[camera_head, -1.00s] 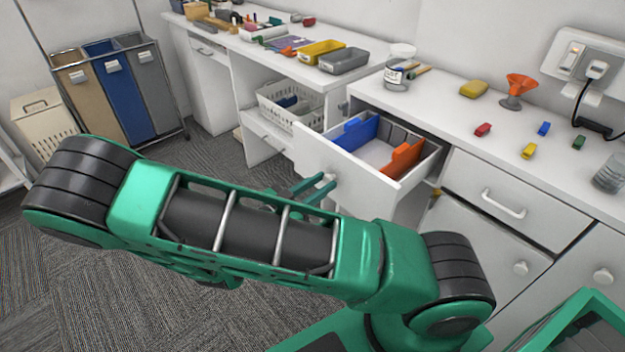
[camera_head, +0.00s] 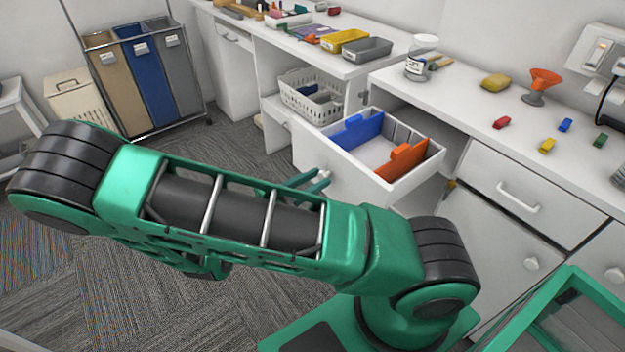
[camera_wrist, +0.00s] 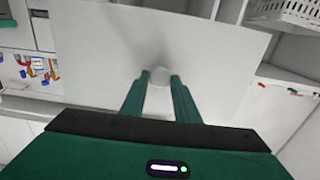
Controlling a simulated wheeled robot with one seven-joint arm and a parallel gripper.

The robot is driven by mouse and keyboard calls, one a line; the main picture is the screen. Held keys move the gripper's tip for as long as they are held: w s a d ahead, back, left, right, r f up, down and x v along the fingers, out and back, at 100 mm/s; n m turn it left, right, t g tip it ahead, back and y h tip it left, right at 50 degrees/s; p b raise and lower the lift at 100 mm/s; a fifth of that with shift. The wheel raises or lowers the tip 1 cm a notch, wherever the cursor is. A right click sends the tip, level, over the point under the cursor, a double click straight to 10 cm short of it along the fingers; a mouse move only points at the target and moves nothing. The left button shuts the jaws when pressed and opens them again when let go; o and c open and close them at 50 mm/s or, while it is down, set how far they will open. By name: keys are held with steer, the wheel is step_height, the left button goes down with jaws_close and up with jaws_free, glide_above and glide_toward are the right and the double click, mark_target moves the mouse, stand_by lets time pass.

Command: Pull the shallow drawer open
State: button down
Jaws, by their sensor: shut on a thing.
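The white drawer (camera_head: 312,152) is pulled well out of the counter cabinet. Inside it are a blue divider (camera_head: 356,131) and an orange divider (camera_head: 404,160), with a pale floor between them. My gripper (camera_head: 325,179) is at the outer face of the drawer front, partly behind my green arm in the head view. In the wrist view the drawer front (camera_wrist: 215,65) fills the middle, and the two green fingers of my gripper (camera_wrist: 160,79) are closed on its round white knob (camera_wrist: 160,74).
A closed drawer with a bar handle (camera_head: 517,198) is to the right. A white basket (camera_head: 310,97) stands on a shelf behind the open drawer. Carpet is open at left.

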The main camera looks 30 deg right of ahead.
steer(key=shift+w+a, duration=0.15)
steer(key=shift+a, duration=0.1)
steer(key=c, duration=1.4)
jaws_free()
steer(key=s+a, duration=0.1)
steer(key=a, duration=0.9)
steer(key=shift+a, duration=0.4)
steer(key=shift+s+d, duration=0.1)
